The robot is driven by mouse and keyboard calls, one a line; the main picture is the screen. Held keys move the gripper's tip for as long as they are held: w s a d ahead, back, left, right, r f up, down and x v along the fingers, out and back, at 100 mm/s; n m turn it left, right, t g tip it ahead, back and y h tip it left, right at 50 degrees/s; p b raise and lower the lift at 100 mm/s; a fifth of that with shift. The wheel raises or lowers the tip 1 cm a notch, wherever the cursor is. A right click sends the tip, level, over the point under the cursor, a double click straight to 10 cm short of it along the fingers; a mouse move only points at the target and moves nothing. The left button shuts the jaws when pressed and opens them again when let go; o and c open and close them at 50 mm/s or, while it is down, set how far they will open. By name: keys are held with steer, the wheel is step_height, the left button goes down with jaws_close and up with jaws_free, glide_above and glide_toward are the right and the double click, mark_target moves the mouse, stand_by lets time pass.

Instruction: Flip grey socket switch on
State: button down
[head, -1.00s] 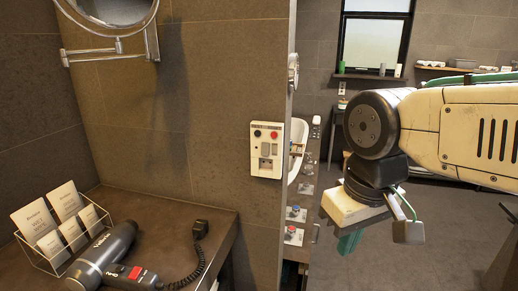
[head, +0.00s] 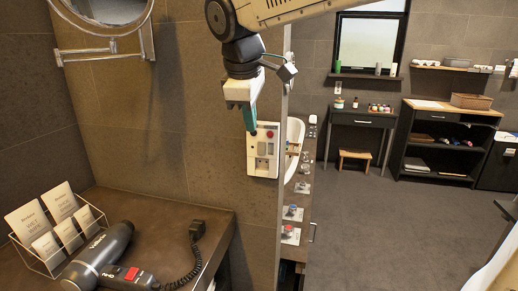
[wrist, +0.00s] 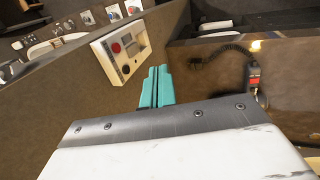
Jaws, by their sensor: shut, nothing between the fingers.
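The cream socket panel (head: 251,160) is on the brown tiled wall near its right end. It has a red button (head: 270,134) near the top and grey parts (head: 262,148) lower down; which one is the grey switch, and its position, is too small to tell. My gripper (head: 249,119), with teal fingers, is shut and empty at the panel's upper left, hiding its top left corner. In the wrist view, the shut fingers (wrist: 157,72) point towards the wall beside the panel (wrist: 108,62), apparently without touching it. The red button (wrist: 116,47) shows there too.
A swing-arm mirror (head: 100,8) is on the wall at upper left. A hair dryer (head: 100,255) with a coiled cord and a wire card rack (head: 98,222) are on the counter (head: 165,215). The floor to the right (head: 380,220) is clear.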

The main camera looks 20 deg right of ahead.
mark_target(259, 148)
steer(key=x, duration=0.3)
steer(key=w+d+x, duration=0.1)
steer(key=x, duration=0.7)
steer(key=shift+w+d+r, duration=0.15)
steer(key=shift+w+r, duration=0.1)
steer(key=shift+w, duration=0.15)
steer(key=shift+w+d, duration=0.45)
steer(key=shift+w, duration=0.15)
